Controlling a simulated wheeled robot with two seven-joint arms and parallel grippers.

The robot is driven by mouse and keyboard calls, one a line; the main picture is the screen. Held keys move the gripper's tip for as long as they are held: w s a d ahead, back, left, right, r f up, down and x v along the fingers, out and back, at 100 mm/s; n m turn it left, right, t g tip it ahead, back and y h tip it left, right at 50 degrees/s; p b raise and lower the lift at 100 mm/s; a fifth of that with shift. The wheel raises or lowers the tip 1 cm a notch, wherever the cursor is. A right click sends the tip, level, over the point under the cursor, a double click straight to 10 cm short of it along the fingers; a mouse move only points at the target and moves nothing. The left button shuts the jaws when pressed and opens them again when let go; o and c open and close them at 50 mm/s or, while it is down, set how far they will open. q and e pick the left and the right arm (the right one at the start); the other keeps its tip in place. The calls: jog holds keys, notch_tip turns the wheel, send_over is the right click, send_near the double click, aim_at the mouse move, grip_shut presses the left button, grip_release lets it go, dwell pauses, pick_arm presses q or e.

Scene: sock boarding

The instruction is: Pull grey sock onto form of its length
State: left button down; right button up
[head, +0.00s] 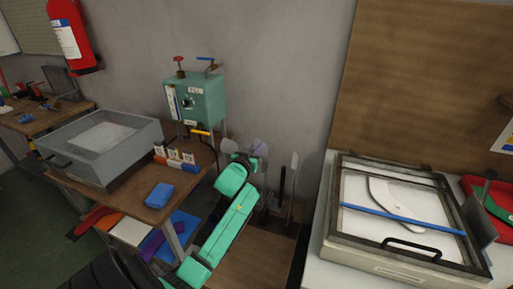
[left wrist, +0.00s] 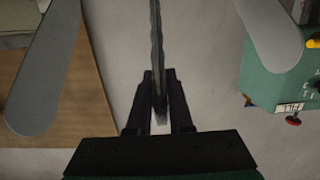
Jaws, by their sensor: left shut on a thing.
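My left gripper (left wrist: 157,90) is shut on a thin, wavy-edged dark grey strip (left wrist: 156,40), which looks like the grey sock seen edge-on. A rounded flat grey form (left wrist: 45,65) stands to its left in the left wrist view and another form (left wrist: 272,25) to its right; the strip is apart from both. In the head view my left gripper (head: 250,158) is small and partly hidden by my green arm, among upright forms; a pale form (head: 293,168) stands to its right. I cannot tell the forms' lengths. My right gripper is not in view.
A framed press (head: 335,222) with a white sock shape (head: 385,190) stands at right. A wall closes the back.

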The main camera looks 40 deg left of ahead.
pick_arm(q)
jog(key=shift+f+b, duration=0.7)
jog(key=shift+f, duration=0.4)
jog(key=c, duration=0.7)
grip_release()
jog(key=shift+r, duration=0.1)
jog(key=shift+c, duration=0.2)
jog(key=v, duration=1.4)
jog(key=shift+s+b, duration=0.3)
jog(key=shift+b, duration=0.15)
jog(key=shift+w+d, duration=0.1)
jog(key=shift+d, duration=0.05)
